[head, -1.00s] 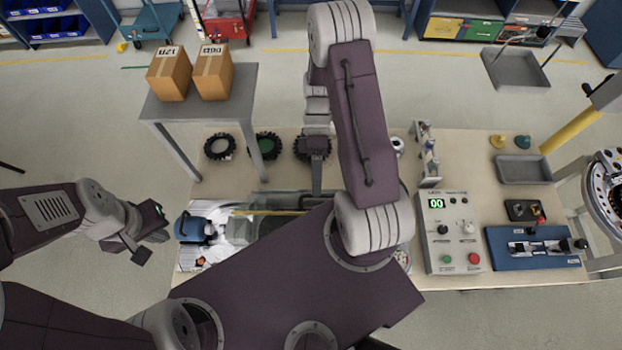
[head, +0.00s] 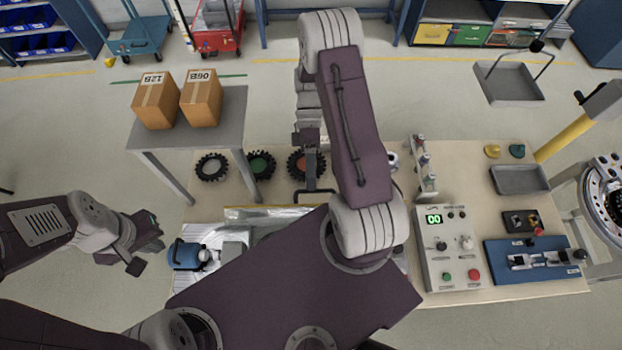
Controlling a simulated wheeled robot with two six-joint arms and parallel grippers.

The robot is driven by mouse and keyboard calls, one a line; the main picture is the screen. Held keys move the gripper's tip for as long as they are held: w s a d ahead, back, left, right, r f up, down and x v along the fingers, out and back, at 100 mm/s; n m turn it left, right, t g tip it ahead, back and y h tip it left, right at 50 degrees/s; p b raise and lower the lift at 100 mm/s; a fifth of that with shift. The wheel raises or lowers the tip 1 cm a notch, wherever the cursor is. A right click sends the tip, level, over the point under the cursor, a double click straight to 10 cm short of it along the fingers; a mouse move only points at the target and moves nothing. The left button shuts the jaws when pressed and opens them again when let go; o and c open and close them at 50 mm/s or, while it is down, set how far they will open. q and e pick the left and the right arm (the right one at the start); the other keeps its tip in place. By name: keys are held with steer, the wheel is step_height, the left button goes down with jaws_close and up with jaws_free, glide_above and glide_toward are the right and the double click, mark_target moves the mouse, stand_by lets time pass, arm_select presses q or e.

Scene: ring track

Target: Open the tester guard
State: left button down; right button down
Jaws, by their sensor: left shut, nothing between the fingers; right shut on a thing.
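The tester (head: 205,279) is at the front left of the bench, with a blue motor (head: 186,254) at its left end. Its clear guard (head: 275,213), with a yellow strip along its edge, stands tilted up at the back of the tester. A dark bar handle (head: 318,191) is at the guard's right part. My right gripper (head: 312,176) reaches down over the bench and is shut on this handle. My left gripper (head: 145,257) is shut and empty, left of the tester and apart from it. My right arm hides much of the tester and the guard's right end.
A control box (head: 447,248) with a green 00 display and a blue fixture (head: 535,258) stand on the right of the bench. Several toothed black wheels, one of them here (head: 211,166), lie at the back. A grey side table (head: 236,130) carries two cartons (head: 156,100).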

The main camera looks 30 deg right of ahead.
arm_select(q)
steer(key=shift+f, duration=0.15)
arm_select(e)
steer(key=shift+w+d+f, duration=0.2)
steer(key=shift+w+f, duration=0.15)
steer(key=shift+f, duration=0.3)
steer(key=c, duration=1.5)
jaws_free()
arm_select(q)
steer(key=shift+w+d, duration=0.25)
steer(key=shift+w, duration=0.1)
arm_select(e)
steer(key=shift+w+d, duration=0.2)
steer(key=shift+w, duration=0.15)
arm_select(q)
steer(key=shift+s+a, duration=0.15)
steer(key=shift+s, duration=0.1)
arm_select(e)
steer(key=shift+s+a+t, duration=0.15)
steer(key=shift+s+t, duration=0.05)
steer(key=shift+t, duration=0.1)
arm_select(q)
steer(key=shift+w, duration=0.2)
arm_select(e)
steer(key=shift+w, duration=0.15)
